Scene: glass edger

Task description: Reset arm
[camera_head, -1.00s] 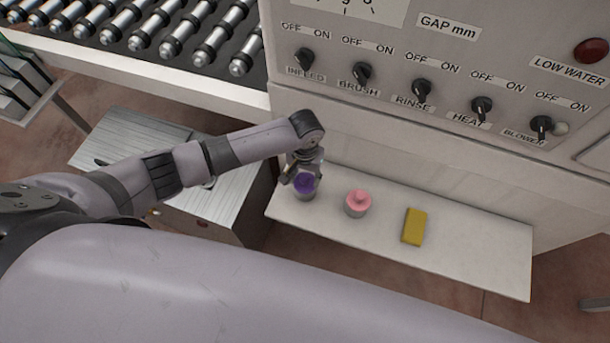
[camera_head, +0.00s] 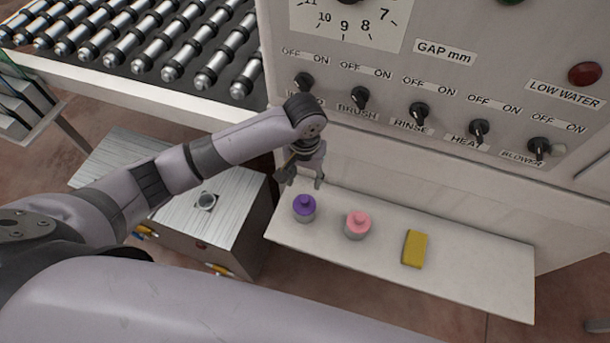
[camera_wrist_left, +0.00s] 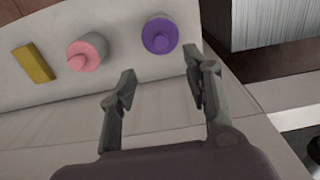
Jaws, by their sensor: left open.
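My left arm reaches in from the left over the metal cabinet. My right gripper is in neither view.
The machine panel with black knobs (camera_head: 419,113) rises behind. A roller conveyor (camera_head: 150,50) is at upper left, and a metal-topped cabinet (camera_head: 225,205) below it.

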